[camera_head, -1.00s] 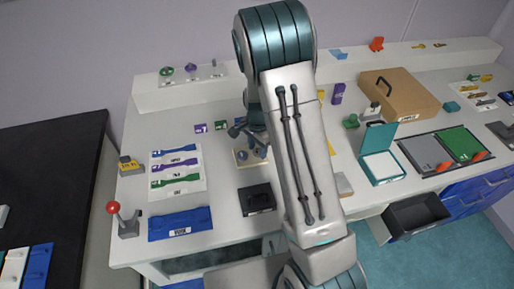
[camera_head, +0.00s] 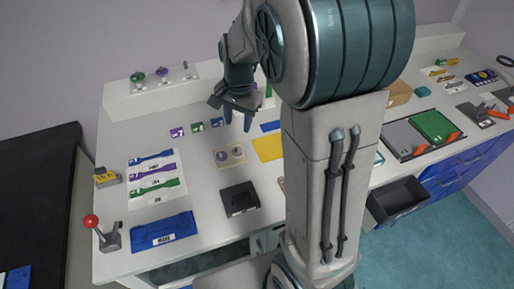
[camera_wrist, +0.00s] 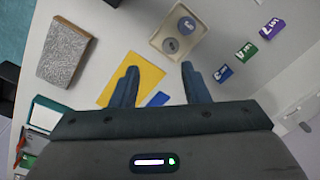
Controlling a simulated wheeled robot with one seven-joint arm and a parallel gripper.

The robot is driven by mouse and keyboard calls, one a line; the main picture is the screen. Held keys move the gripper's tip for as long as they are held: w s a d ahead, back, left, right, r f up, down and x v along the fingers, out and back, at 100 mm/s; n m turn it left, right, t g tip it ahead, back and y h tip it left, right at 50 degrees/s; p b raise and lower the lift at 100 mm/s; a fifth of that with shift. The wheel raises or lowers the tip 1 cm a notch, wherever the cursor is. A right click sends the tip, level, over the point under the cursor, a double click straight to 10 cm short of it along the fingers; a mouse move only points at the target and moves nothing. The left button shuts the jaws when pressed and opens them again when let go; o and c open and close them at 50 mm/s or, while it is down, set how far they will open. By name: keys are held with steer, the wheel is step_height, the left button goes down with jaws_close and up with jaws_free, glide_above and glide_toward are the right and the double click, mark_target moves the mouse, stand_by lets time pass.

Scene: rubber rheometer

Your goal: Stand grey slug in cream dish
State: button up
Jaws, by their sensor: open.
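A cream dish (camera_head: 219,165) lies flat on the white bench, left of my arm. It holds two round grey pieces side by side. In the wrist view the dish (camera_wrist: 156,42) is near the top, with a blue-grey round piece (camera_wrist: 187,25) and a darker grey round piece (camera_wrist: 170,45) in it. I cannot tell for sure which is the grey slug. My gripper (camera_head: 238,120) is open and empty above the bench, just beyond the dish in the head view. In the wrist view both fingers (camera_wrist: 158,66) are apart with nothing between them.
A yellow mat (camera_head: 268,149) lies right of the dish and a black block (camera_head: 239,199) in front. Small purple, green and blue labelled blocks (camera_head: 197,127) stand behind. A blue labelled tray (camera_head: 164,231) and red-knobbed lever (camera_head: 92,222) are front left. An open drawer (camera_head: 395,205) juts out at right.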

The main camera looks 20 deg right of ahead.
steer(key=s+r+n+t, duration=0.1)
steer(key=s+r+n, duration=0.2)
steer(key=s, duration=0.6)
steer(key=s+r+n+t, duration=0.1)
steer(key=s+r+n, duration=0.2)
steer(key=s+n, duration=0.3)
steer(key=s, duration=0.3)
steer(key=shift+n+t+h, duration=0.3)
steer(key=shift+s, duration=0.1)
